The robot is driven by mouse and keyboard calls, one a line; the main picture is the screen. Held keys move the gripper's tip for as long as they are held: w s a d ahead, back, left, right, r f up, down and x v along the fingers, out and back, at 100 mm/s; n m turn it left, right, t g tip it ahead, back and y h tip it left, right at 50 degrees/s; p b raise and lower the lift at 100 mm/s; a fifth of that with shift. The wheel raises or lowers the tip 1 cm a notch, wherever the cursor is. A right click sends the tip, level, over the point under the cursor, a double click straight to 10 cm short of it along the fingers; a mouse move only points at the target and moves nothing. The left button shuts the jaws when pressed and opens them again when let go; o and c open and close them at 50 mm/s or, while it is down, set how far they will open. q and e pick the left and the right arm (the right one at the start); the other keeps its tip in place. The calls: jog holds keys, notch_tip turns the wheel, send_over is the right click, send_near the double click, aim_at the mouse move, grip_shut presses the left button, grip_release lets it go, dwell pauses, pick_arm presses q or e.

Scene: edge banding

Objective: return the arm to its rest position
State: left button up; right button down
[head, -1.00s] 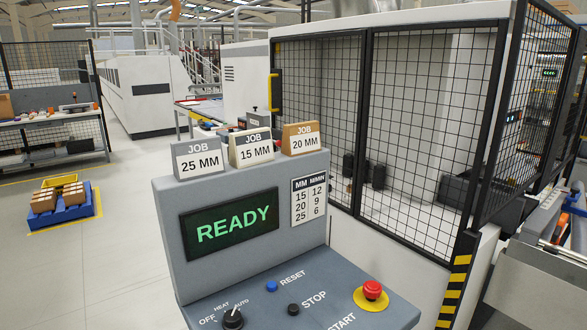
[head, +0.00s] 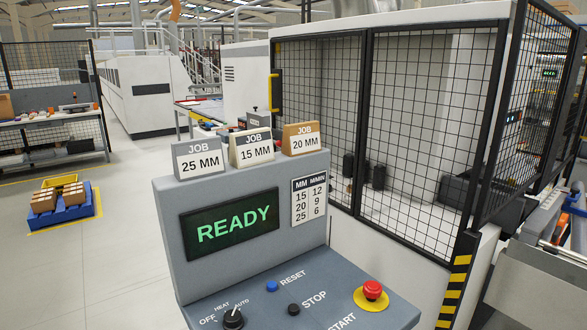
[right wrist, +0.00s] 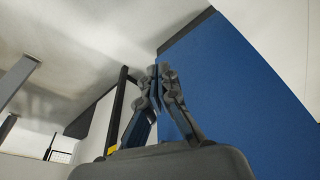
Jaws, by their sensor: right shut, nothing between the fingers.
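My right gripper (right wrist: 157,82) shows in the right wrist view with its fingers together and nothing between them. It does not touch anything that I can see. No arm or gripper shows in the head view, and my left gripper is in neither view. The grey control console (head: 165,240) stands in the lower middle of the head view. Its screen (head: 230,225) reads READY in green. The red button (head: 372,290) on a yellow base, the blue RESET button (head: 272,286), the black STOP button (head: 293,309) and the black HEAT selector knob (head: 233,318) are on its panel.
Three JOB cards, 25 MM (head: 199,158), 15 MM (head: 251,148) and 20 MM (head: 301,139), stand on the console top. A black mesh guard (head: 430,120) is behind it. A blue pallet (head: 62,212) with boxes lies left; floor between is clear. A blue panel (right wrist: 225,90) is near the right gripper.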

jog(key=s+d+f+g, duration=0.1)
jog(key=s+d+f, duration=0.2)
jog(key=s+f, duration=1.6)
notch_tip(320, 180, down, 4)
jog(key=shift+d+g, duration=0.15)
jog(key=shift+g, duration=0.15)
